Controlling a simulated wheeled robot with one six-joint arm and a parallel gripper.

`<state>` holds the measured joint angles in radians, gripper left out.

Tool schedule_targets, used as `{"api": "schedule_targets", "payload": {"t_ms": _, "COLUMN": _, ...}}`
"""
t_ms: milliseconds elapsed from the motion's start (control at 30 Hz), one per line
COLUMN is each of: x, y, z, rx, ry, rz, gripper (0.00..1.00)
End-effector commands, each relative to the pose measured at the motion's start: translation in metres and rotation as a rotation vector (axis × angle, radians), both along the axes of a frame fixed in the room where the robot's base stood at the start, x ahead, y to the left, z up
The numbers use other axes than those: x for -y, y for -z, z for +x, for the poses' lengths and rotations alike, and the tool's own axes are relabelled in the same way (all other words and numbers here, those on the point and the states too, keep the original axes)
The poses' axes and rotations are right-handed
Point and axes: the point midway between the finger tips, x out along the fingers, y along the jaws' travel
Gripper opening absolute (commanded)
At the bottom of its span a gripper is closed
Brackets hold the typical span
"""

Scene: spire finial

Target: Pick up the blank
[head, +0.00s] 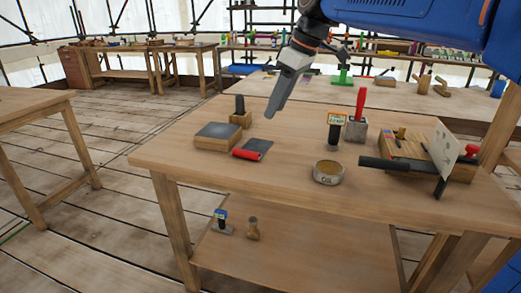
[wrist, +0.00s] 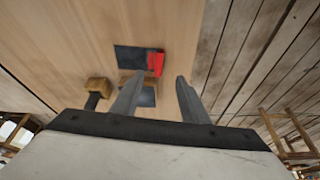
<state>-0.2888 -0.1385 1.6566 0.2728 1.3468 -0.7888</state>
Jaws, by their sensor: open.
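No piece is marked as the blank, and I cannot tell for sure which one it is. A dark flat plate (head: 258,143) lies on the workbench (head: 290,165), with a red roll-like piece (head: 248,154) at its front edge. Left of it is a wooden block with a dark top (head: 215,137). In the wrist view the dark plate (wrist: 130,58) and red piece (wrist: 155,63) lie beyond the fingertips, and the dark-topped block (wrist: 147,97) shows between the fingers, partly hidden. My gripper (head: 272,114) is open and empty above the bench; it also shows in the wrist view (wrist: 160,78).
A wooden block with a black peg (head: 240,115) stands behind. To the right are a labelled black-handled stamp (head: 335,130), a red-handled tool (head: 358,115), a round tin (head: 328,172) and a wooden tray with tools (head: 405,150). The bench's front left is clear.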

Motion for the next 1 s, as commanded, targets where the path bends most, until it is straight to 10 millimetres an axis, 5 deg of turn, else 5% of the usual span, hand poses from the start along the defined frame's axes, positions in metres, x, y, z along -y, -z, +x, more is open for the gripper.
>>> {"api": "schedule_targets", "payload": {"t_ms": 233, "x": -0.02, "y": -0.001, "z": 0.013, "rx": 0.003, "ry": -0.068, "rz": 0.003, "gripper": 0.41}}
{"api": "schedule_targets", "payload": {"t_ms": 800, "x": -0.053, "y": 0.088, "z": 0.029, "rx": 0.001, "ry": -0.066, "rz": 0.003, "gripper": 0.41}}
{"api": "schedule_targets", "payload": {"t_ms": 1000, "x": -0.059, "y": 0.103, "z": 0.032, "rx": 0.003, "ry": -0.066, "rz": 0.004, "gripper": 0.41}}
